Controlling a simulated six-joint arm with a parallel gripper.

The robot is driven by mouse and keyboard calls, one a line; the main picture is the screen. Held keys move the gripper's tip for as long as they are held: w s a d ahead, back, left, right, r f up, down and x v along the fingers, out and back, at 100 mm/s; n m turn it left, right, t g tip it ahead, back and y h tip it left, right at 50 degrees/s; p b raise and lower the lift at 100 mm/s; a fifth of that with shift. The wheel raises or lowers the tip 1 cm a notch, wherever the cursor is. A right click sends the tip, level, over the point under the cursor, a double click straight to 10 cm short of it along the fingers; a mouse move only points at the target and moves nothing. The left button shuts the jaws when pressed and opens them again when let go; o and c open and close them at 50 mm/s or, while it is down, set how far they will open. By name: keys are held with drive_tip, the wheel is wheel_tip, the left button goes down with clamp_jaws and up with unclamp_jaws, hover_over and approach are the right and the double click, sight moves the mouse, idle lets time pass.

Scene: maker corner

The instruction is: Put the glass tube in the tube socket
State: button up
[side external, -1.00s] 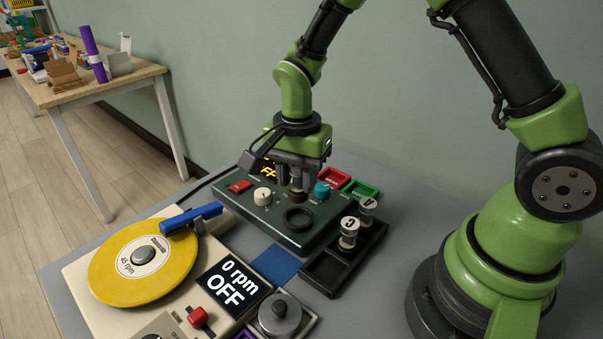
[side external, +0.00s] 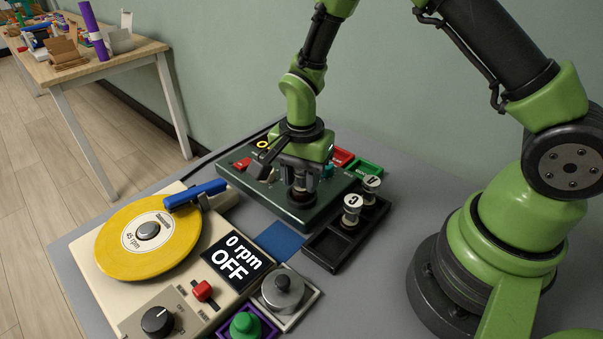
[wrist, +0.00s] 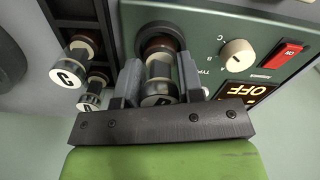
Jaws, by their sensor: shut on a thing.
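My gripper (side external: 300,190) is low over the dark green tester box (side external: 272,200), its fingers shut on a glass tube. In the wrist view the gripper (wrist: 160,82) has a finger on each side of the tube (wrist: 160,70), which has a brownish base and a pale end label mostly hidden by my gripper. The base is at the round dark tube socket (wrist: 158,32) and lines up with its ring. I cannot tell how deep it sits. In the side view my gripper and the tube mostly cover the socket.
A black rack (side external: 330,245) right of the box holds two more tubes, one marked C (side external: 351,208).

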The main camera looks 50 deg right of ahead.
drive_tip(key=shift+f, duration=0.5)
drive_tip(key=o, duration=1)
drive_tip(key=shift+r, duration=3.5)
